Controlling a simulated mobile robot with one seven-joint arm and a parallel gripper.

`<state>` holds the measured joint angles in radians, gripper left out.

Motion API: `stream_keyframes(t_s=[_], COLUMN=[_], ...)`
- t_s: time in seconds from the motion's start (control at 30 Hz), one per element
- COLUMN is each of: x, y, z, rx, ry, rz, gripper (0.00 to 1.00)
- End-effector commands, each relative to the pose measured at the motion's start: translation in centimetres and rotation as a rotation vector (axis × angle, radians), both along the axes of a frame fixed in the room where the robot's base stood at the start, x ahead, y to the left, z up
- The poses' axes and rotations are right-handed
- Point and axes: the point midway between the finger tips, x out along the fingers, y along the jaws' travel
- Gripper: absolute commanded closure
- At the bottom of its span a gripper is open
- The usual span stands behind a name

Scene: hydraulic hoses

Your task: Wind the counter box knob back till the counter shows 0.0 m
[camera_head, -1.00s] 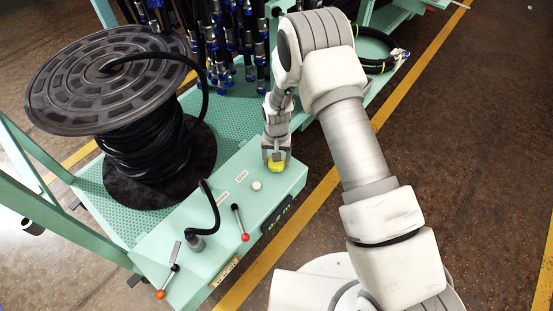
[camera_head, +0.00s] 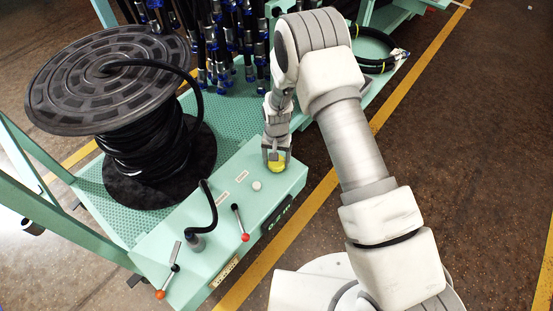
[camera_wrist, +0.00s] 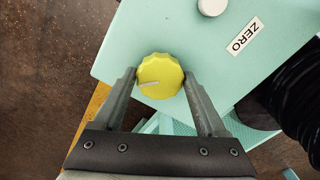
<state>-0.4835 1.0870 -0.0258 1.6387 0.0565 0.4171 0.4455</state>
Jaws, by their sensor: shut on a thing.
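The yellow knob (camera_wrist: 160,76) sits on top of the mint-green counter box (camera_head: 232,196) near its far right corner. It has scalloped edges and a pale pointer line toward the lower left in the wrist view. My gripper (camera_head: 276,160) comes down over the knob from above. In the wrist view my gripper (camera_wrist: 163,82) has one finger on each side of the knob, shut on it. The counter display (camera_head: 277,214) is a dark window with green digits on the box's front face, too small to read surely.
A white button (camera_head: 257,186) sits near the knob; in the wrist view the ZERO label (camera_wrist: 244,37) is beside it. A hose reel (camera_head: 110,80) stands behind.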

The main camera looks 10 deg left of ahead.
Motion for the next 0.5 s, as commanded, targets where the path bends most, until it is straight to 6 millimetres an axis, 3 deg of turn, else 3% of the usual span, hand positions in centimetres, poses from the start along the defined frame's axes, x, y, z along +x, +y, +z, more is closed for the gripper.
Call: stream_keyframes(t_s=[0.5], x=[0.37], y=[0.14], z=[0.18], rx=[0.005], ry=[-0.009], rz=[-0.047], gripper=[0.81])
